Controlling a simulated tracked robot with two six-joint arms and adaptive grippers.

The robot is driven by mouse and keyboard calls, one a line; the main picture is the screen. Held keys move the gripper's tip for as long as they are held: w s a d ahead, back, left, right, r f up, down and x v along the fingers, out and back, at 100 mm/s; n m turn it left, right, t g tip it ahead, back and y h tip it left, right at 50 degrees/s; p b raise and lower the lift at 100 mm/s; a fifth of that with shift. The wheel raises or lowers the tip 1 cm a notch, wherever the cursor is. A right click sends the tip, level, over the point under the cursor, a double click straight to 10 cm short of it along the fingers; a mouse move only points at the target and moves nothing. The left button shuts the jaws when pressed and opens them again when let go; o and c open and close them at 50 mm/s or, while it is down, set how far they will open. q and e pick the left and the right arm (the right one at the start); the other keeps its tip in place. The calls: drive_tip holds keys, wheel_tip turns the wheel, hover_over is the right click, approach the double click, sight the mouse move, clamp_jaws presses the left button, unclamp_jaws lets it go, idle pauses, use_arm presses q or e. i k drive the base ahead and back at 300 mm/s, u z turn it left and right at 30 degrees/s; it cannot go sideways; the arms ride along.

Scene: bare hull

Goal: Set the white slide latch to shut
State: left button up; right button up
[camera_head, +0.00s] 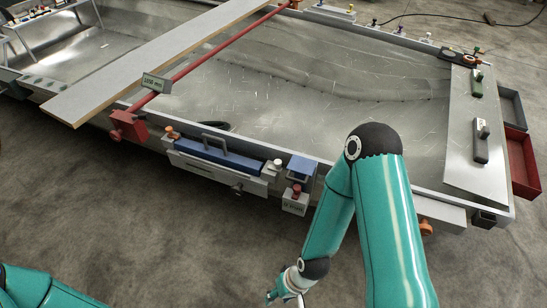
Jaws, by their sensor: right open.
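A slide latch with a white knob (482,126) on a dark body sits on the pale plate (465,165) at the right end of the hull. It is small here, and I cannot tell its slide position. My right gripper (285,297) is at the bottom middle, open, partly cut off by the frame's edge. It is outside the hull, low in the picture, far to the left of the latch and apart from it. Only a teal part of my left arm shows at the bottom left; its gripper is out of view.
A green fitting (477,85) stands behind the latch on the same plate. A red bin (522,160) hangs outside the right edge.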

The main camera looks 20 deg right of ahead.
sight(276, 166)
drive_tip(key=u, duration=0.05)
drive_tip(key=i, duration=0.95)
drive_tip(key=z, duration=0.1)
